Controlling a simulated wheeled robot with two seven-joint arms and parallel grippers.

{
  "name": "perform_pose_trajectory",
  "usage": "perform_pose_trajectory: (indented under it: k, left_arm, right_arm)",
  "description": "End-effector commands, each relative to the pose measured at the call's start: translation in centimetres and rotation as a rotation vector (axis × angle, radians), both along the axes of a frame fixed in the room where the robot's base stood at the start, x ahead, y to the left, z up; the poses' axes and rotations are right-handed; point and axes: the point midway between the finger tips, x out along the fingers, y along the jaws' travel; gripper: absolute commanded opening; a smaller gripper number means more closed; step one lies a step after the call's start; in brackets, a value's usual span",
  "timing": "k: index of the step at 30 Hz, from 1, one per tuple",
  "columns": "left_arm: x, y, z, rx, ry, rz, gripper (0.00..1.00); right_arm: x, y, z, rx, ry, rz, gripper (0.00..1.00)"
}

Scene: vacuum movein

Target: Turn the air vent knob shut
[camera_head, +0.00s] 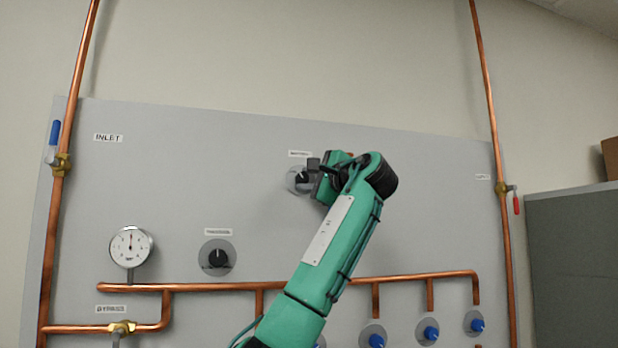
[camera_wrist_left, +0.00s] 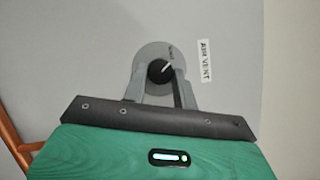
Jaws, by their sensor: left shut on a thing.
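The air vent knob (camera_wrist_left: 160,73) is a black knob with a white pointer line on a round grey plate (camera_wrist_left: 152,50), beside a label reading AIR VENT (camera_wrist_left: 206,62) in the left wrist view. In the head view its grey plate (camera_head: 293,181) shows under a small label (camera_head: 299,154). My left gripper (camera_head: 308,177) is at the knob and partly covers it. In the left wrist view, the two grey fingers of my left gripper (camera_wrist_left: 159,82) are on either side of the knob, shut on it. My right gripper is not in view.
A grey panel (camera_head: 180,180) carries copper pipes (camera_head: 220,286), a pressure gauge (camera_head: 131,247), another black knob (camera_head: 217,258) and several blue knobs (camera_head: 431,332). A blue-handled valve (camera_head: 55,133) is at left and a red-handled valve (camera_head: 516,204) at right.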

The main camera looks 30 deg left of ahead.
Motion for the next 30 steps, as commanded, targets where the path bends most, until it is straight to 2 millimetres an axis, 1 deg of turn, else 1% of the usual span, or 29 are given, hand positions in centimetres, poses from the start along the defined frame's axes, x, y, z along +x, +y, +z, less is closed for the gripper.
perform_pose_trajectory:
  k: [6,12,26,27,29,30]
  left_arm:
    - [0.04,-0.06,0.14,-0.069,-0.078,0.000,0.06]
    - [0.03,-0.05,0.11,-0.100,-0.115,0.000,0.06]
    - [0.04,-0.01,0.02,-0.109,-0.123,0.001,0.06]
    - [0.04,-0.01,0.02,-0.109,-0.123,0.001,0.30]
    - [0.04,0.00,0.01,-0.109,-0.123,0.001,0.42]
    - [0.04,-0.01,0.02,-0.108,-0.124,0.001,0.50]
  right_arm:
    - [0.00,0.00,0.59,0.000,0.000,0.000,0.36]
    - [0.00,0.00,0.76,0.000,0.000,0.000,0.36]
    - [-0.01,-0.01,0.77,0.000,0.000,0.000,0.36]
    - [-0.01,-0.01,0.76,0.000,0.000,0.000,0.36]
    - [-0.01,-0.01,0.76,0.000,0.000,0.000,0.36]
    - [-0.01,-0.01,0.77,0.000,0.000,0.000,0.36]
